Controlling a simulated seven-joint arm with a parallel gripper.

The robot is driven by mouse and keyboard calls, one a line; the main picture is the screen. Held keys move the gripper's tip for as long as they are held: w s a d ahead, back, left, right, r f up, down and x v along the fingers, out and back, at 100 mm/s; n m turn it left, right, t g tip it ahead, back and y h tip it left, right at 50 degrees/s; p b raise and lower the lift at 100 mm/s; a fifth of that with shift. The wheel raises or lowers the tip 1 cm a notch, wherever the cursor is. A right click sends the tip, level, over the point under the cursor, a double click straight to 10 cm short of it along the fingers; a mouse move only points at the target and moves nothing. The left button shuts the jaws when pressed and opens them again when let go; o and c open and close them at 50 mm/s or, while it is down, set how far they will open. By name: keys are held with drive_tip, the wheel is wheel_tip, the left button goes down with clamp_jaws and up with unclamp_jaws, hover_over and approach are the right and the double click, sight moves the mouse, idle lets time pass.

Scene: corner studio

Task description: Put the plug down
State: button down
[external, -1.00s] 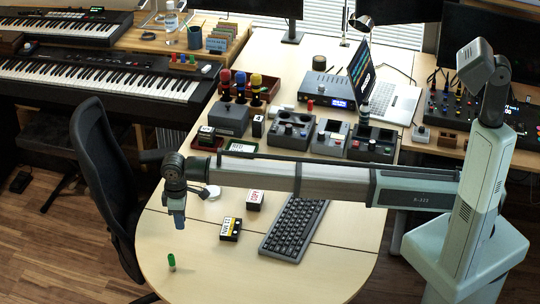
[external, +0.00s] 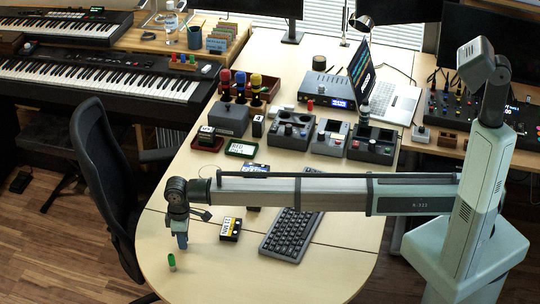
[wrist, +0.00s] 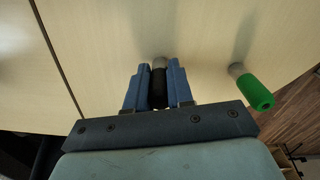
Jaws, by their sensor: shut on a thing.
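My gripper (wrist: 159,85) points down, shut on a dark plug (wrist: 159,86) with a grey end. In the external view my gripper (external: 182,245) is low over the front left of the table (external: 300,275); the held plug is hard to make out there. In the wrist view the plug's grey end meets or nearly meets its shadow on the tabletop; I cannot tell if it touches. A green plug (wrist: 257,94) with a grey end stands upright to the right of my gripper in the wrist view. It also shows in the external view (external: 172,262), near the table's left edge.
A black box with a yellow label (external: 230,229) and a dark keyboard (external: 291,234) lie to the right of my gripper. An office chair (external: 105,190) stands against the left edge. Control boxes (external: 292,130) and red and green trays (external: 241,149) are farther back. The front tabletop is clear.

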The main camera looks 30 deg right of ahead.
drive_tip(key=shift+f, duration=0.2)
drive_tip(key=c, duration=1)
unclamp_jaws()
wheel_tip(320, 180, up, 12)
drive_tip(key=shift+r, duration=0.2)
